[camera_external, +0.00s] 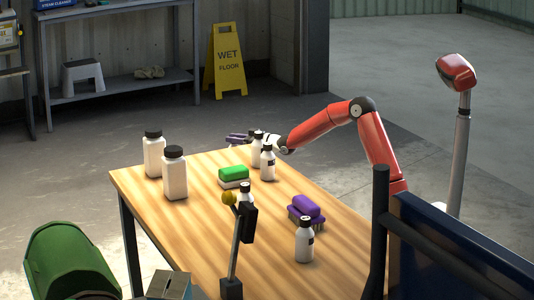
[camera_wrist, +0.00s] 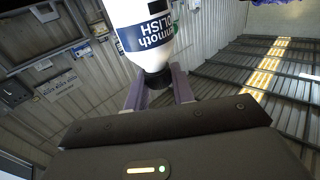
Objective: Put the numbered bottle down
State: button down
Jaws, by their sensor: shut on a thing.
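My gripper (camera_external: 241,138) reaches over the far edge of the wooden table, with its purple-grey fingers level. More small white bottles stand on the near part of the table (camera_external: 304,242) and behind a dark post (camera_external: 246,190).
Two larger white bottles (camera_external: 174,175) (camera_external: 154,156) stand at the table's left. A green-and-white brush or sponge (camera_external: 233,176) lies close to the held bottle. A purple brush (camera_external: 305,209) lies at the right. The wooden table (camera_external: 195,225) is bare at its front left.

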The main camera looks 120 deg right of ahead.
jog(key=w+a+r+m+g+h+p, duration=0.1)
jog(key=w+r+m+g+h, duration=0.15)
jog(key=r, duration=0.85)
jog(key=w+a+r+m+g+h+p, duration=0.1)
jog(key=w+r+m+g, duration=0.25)
jog(key=r, duration=0.65)
jog(key=w+a+r+n+p, duration=0.1)
jog(key=w+a+r+p, duration=0.1)
jog(key=w+a+r, duration=1.05)
jog(key=w+a+r+n+t+y+p, duration=0.15)
jog(key=w+a, duration=0.25)
jog(key=a, duration=0.7)
jog(key=w+a+n+t+y, duration=0.1)
jog(key=w+a+n+t, duration=0.2)
jog(key=a, duration=0.9)
jog(key=w+a+r+n+t+y+p, duration=0.15)
jog(key=w+a, duration=0.35)
jog(key=a, duration=0.6)
notch_tip(320, 180, down, 20)
jog(key=a+b, duration=0.1)
jog(key=b, duration=0.3)
jog(key=shift+s+m+t, duration=0.2)
jog(key=shift+m+t, duration=0.1)
jog(key=shift+f, duration=0.2)
